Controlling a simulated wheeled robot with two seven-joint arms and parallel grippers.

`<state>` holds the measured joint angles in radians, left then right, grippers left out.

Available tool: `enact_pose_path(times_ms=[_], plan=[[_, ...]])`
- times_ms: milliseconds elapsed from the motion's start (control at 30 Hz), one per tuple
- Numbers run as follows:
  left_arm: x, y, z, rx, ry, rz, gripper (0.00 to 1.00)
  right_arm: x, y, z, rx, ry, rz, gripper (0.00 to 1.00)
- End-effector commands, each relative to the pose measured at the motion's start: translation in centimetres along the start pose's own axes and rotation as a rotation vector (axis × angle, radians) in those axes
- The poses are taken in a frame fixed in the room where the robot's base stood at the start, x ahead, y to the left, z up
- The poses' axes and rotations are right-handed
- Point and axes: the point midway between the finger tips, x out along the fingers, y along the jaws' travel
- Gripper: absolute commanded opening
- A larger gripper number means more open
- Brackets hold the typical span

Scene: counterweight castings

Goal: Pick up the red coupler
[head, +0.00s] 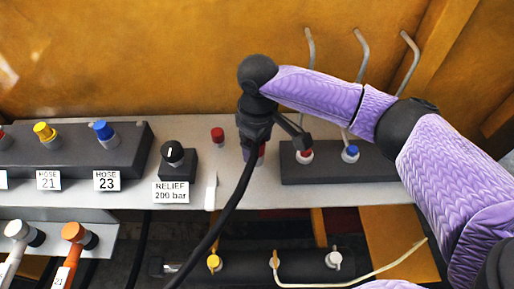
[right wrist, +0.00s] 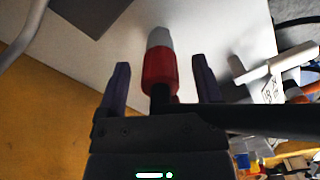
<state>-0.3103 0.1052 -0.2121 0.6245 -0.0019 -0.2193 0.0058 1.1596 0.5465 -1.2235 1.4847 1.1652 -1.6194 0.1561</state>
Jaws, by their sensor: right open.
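The red coupler (right wrist: 160,68) shows in the right wrist view, with a red body, a grey end and a dark lower part. It lies between the two spread fingers of my right gripper (right wrist: 162,80), with a visible gap on each side. In the head view my right gripper (head: 256,133) is over the grey shelf, and only a sliver of red (head: 261,151) shows beside it. My left gripper is not in view.
A small red-topped piece (head: 217,136) stands just left of the gripper. A dark block (head: 325,174) with red and blue fittings is to the right, below bent hooks (head: 362,55). The RELIEF knob (head: 173,154) and HOSE 21 and 23 fittings are left.

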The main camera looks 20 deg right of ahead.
Motion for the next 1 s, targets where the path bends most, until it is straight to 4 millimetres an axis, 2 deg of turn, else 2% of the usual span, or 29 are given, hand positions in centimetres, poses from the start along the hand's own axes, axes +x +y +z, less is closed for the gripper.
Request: enact_pose_path(times_ms=[167,500,567,600,867,933,1000], plan=[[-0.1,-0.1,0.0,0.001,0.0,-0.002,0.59,-0.1,0.0,0.0,0.0,0.001,0.0,0.86],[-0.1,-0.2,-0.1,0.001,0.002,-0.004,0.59,-0.1,0.0,0.0,0.0,0.001,0.0,0.16],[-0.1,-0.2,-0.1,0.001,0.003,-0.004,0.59,-0.1,0.0,0.0,0.0,0.001,0.0,0.03],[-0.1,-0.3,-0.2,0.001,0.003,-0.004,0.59,-0.1,0.0,0.0,0.0,0.001,0.0,0.0],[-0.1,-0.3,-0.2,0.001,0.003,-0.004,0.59,-0.1,0.0,0.0,0.0,0.001,0.0,0.0],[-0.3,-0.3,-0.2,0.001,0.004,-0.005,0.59,-0.7,0.0,0.0,0.0,0.002,0.001,0.0],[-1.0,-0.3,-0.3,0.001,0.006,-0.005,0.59,-2.2,0.0,-0.1,-0.001,0.004,0.001,0.0]])
